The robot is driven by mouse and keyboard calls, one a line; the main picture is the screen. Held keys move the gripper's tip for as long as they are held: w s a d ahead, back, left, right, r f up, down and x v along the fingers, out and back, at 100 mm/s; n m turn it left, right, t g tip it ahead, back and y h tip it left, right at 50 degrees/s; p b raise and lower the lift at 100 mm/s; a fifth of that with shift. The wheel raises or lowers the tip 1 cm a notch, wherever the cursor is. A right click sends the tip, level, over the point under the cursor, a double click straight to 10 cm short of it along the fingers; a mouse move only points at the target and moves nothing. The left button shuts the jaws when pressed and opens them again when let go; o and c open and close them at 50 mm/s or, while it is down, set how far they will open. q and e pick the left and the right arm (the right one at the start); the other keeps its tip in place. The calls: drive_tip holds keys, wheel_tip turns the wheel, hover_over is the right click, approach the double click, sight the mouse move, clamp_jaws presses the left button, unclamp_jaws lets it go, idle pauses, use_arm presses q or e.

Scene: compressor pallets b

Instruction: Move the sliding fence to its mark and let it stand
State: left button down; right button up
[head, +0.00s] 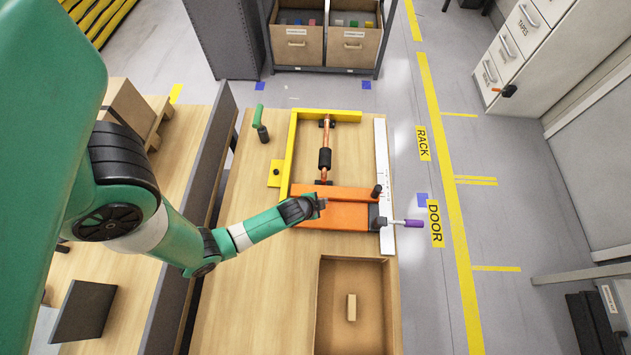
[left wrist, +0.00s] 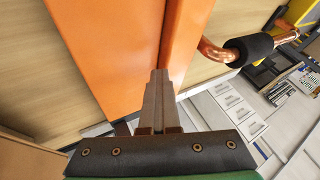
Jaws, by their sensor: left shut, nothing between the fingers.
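The orange sliding fence (head: 335,217) lies across the front of the yellow frame (head: 291,150) on the wooden bench. It fills the upper middle of the left wrist view (left wrist: 120,55). A black knob (head: 377,191) and a purple-handled lever (head: 408,223) are at its right end, by a white scale strip (head: 382,165). My left gripper (head: 322,203) is shut and empty at the left part of the fence. Its closed fingers (left wrist: 158,78) show against the orange face near its raised edge; I cannot tell if they touch. The fence's mark is too small to make out.
A copper pipe with a black sleeve (head: 325,160) stands behind the fence within the frame. An open cardboard box (head: 322,300) with a small wooden block is in front. A green-handled tool (head: 259,118) lies left of the frame. A grey partition (head: 208,160) edges the bench's left side.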

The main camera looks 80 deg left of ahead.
use_arm(q)
drive_tip(key=d+f+p+v, duration=0.1)
drive_tip(key=p+v, duration=0.1)
drive_tip(key=v, duration=0.8)
drive_tip(key=shift+s+d+r, duration=0.3)
drive_tip(key=shift+s+d, duration=0.05)
drive_tip(key=shift+d, duration=0.2)
